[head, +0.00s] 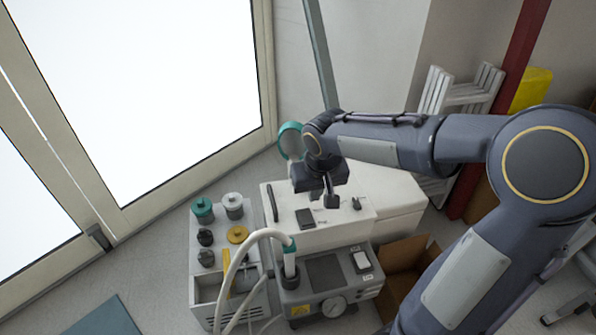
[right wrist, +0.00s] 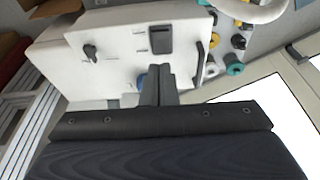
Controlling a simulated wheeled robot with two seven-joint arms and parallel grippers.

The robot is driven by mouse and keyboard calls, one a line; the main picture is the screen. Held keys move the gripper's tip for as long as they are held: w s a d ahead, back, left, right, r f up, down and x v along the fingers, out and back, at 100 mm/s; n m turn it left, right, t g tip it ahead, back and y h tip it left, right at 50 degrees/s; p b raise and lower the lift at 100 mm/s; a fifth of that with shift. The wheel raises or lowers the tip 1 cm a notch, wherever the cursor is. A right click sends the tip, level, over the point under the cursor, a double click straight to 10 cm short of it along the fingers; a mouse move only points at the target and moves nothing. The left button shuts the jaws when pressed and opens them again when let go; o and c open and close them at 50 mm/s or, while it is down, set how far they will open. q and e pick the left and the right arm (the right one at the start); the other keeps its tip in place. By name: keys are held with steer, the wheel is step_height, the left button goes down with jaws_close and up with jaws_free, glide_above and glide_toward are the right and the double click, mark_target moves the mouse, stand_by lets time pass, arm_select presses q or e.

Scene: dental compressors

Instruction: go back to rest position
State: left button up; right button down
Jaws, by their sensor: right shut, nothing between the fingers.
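My right gripper (head: 323,198) hangs over the white compressor box (head: 283,221) in the head view, with its arm coming in from the right. Its fingers are together and empty. In the right wrist view the shut fingers (right wrist: 157,82) point at the white panel (right wrist: 115,55), which carries a dark rocker switch (right wrist: 160,39) and a black knob (right wrist: 90,52). The gap between fingertips and panel is hard to judge. In the head view the switch (head: 305,218) lies just below-left of the fingertips, and the knob (head: 355,203) to their right. My left gripper is not in view.
A grey unit with a gauge (head: 333,306) and a white hose (head: 240,262) stands in front of the box. A tray with teal-capped (head: 202,208) and other fittings is at left. A cardboard box (head: 402,262), white folding frames (head: 462,92) and a red post (head: 520,55) are at right.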

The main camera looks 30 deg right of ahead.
steer(key=s+a+r+n+t+y, duration=0.15)
steer(key=s+a, duration=0.25)
steer(key=s, duration=0.5)
steer(key=s+a+r+m+t+y, duration=0.1)
steer(key=s+a+r+y, duration=0.15)
steer(key=s, duration=0.75)
step_height(320, 180, up, 24)
steer(key=p, duration=2.5)
steer(key=shift+w+a+y, duration=0.2)
steer(key=shift+a+y, duration=0.05)
steer(key=shift+y, duration=0.05)
steer(key=shift+f+n, duration=0.15)
steer(key=shift+n, duration=0.1)
steer(key=c, duration=2.2)
jaws_free()
